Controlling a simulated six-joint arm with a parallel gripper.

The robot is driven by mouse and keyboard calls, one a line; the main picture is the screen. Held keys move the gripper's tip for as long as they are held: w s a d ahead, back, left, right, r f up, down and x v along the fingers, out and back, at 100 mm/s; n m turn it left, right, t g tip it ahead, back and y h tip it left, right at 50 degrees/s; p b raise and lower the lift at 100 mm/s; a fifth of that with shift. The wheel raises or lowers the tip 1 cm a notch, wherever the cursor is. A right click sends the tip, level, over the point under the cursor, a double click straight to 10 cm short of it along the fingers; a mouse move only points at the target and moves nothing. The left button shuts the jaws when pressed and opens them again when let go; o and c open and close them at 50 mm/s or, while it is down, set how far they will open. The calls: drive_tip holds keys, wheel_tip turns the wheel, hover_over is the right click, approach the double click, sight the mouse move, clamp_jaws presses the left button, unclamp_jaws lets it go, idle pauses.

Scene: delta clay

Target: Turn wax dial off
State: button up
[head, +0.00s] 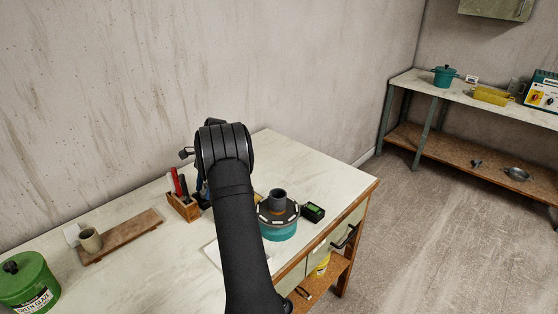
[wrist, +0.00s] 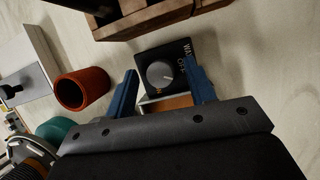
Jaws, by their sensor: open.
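The wax dial (wrist: 160,74) is a round grey knob on a dark box (wrist: 178,54) lettered "WAX" and "OFF", with a small orange mark near its lower edge. It lies in the middle of the wrist view; I cannot tell surely where the knob points. My gripper (wrist: 161,67) is open, with one blue finger on each side of the knob in the picture and nothing held. I cannot tell whether either finger touches it. In the head view my arm hides the gripper, and I cannot make out the dial.
A wooden box (wrist: 150,18) stands close above the dial in the wrist view. A terracotta cup (wrist: 82,89) is to the left. On the worktable (head: 125,203) are a teal pot (head: 280,231) with a dark top and a green glaze can (head: 30,285).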

drive_tip(key=v, duration=1.7)
wheel_tip(320, 180, down, 10)
drive_tip(key=w+d+m+t+h, duration=0.2)
drive_tip(key=m+t+h, duration=0.1)
drive_tip(key=m, duration=0.1)
drive_tip(key=s+d+r, duration=0.4)
drive_tip(key=s+d, duration=0.1)
drive_tip(key=d, duration=0.4)
drive_tip(key=s+d+r, duration=0.4)
drive_tip(key=s+d, duration=0.2)
drive_tip(key=d, duration=0.4)
drive_tip(key=shift+s+r, duration=0.15)
drive_tip(key=shift+s, duration=0.1)
drive_tip(key=shift+c, duration=1.4)
drive_tip(key=w+a+f+m+t+y, duration=0.1)
drive_tip(key=w+a+f+m+y, duration=0.1)
drive_tip(key=a+m+y, duration=0.65)
drive_tip(key=a+f+n, duration=0.1)
drive_tip(key=a+f, duration=0.3)
drive_tip(key=a, duration=0.1)
drive_tip(key=w+a+f+n, duration=0.1)
drive_tip(key=a+f, duration=0.3)
drive_tip(key=a, duration=0.1)
drive_tip(key=w+a+f+n, duration=0.1)
drive_tip(key=a+f, duration=0.3)
drive_tip(key=a, duration=0.2)
drive_tip(key=shift+f+y, duration=0.2)
drive_tip(key=shift+y, duration=0.05)
